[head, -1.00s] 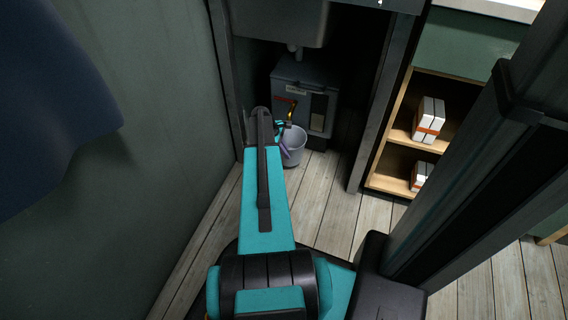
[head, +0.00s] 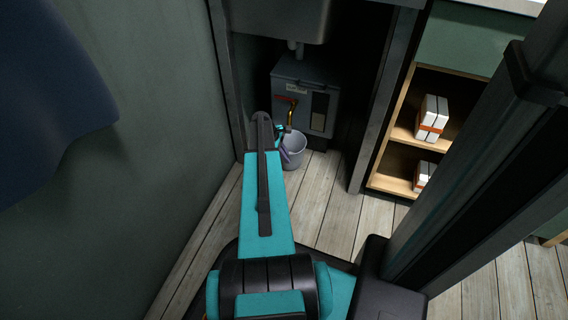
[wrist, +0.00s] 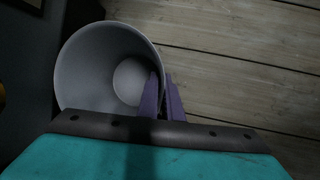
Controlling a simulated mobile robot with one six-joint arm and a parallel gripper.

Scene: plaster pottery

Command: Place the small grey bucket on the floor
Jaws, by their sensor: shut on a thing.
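The small grey bucket (head: 294,150) is in front of the grey box under the sink unit in the head view. In the wrist view the bucket (wrist: 78,72) is seen from above, with its empty inside showing. My gripper (wrist: 164,95) is shut on the bucket's rim, one purple finger inside and one outside. In the head view my gripper (head: 284,150) is partly hidden by my arm. The plank floor (wrist: 235,60) lies below the bucket. I cannot tell whether the bucket's base touches it.
A grey box (head: 306,95) with a brass tap (head: 290,112) stands just behind the bucket. A green wall (head: 165,130) is close on the left. A wooden shelf (head: 392,180) with white-and-orange boxes (head: 432,118) stands to the right. Bare floor (head: 330,205) lies in front.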

